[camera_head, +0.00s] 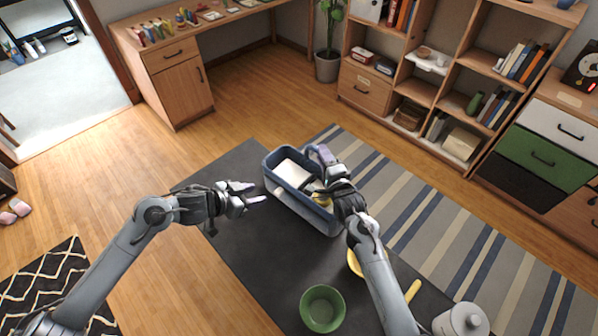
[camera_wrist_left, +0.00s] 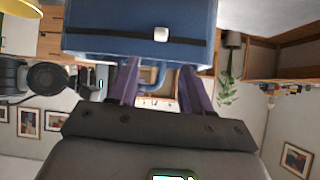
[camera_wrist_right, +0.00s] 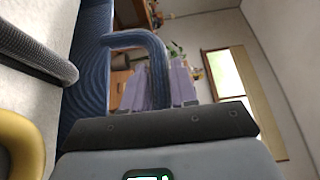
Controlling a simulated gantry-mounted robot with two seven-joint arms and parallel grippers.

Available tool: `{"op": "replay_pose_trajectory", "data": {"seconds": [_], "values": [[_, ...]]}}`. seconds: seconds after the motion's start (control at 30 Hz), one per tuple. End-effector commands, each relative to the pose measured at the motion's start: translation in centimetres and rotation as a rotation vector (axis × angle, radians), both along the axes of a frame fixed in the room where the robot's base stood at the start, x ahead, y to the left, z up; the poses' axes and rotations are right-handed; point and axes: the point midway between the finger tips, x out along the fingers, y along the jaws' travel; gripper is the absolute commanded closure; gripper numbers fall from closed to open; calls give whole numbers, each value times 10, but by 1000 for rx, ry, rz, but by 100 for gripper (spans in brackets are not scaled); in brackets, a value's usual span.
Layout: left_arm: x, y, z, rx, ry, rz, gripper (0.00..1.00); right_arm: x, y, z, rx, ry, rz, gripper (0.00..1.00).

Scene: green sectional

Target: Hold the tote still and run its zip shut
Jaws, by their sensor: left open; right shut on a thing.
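The blue tote (camera_head: 313,214) stands on the dark table (camera_head: 262,262), its top open. A white item (camera_head: 292,173) and a yellow one show inside. My right gripper (camera_head: 322,158) is at the tote's far right side, shut on its handle. The blue handle loop (camera_wrist_right: 158,62) shows between its fingers in the right wrist view. My left gripper (camera_head: 256,192) is open and empty, just left of the tote and apart from it. The left wrist view shows the tote side (camera_wrist_left: 100,18) with a dark strip and a small pale tab (camera_wrist_left: 161,34), perhaps the zip pull. My right arm hides part of the tote.
A green bowl (camera_head: 322,309) stands at the table's near end. A yellow item (camera_head: 354,263) lies partly behind my right arm, and a grey lidded canister (camera_head: 461,320) stands at the near right. The table left of the tote is clear.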

Motion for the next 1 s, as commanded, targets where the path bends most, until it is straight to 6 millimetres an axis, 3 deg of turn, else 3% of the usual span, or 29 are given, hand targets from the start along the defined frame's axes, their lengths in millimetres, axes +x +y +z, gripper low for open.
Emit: {"op": "replay_pose_trajectory", "data": {"seconds": [0.1,0.27,0.5,0.67,0.77,1.0], "values": [[12,-6,37,-59,-144,-12,51,0,0,0,0,0,0,100],[4,3,41,-138,-238,26,51,0,0,1,0,-1,0,100],[-21,19,8,-189,-212,94,51,0,0,0,0,-1,0,100],[-32,19,-17,-191,-169,106,51,0,0,0,0,-1,0,100],[-30,15,-25,-192,-159,107,51,0,0,0,0,0,1,100],[-3,-7,-39,-192,-158,107,51,0,0,0,0,0,1,100]]}}
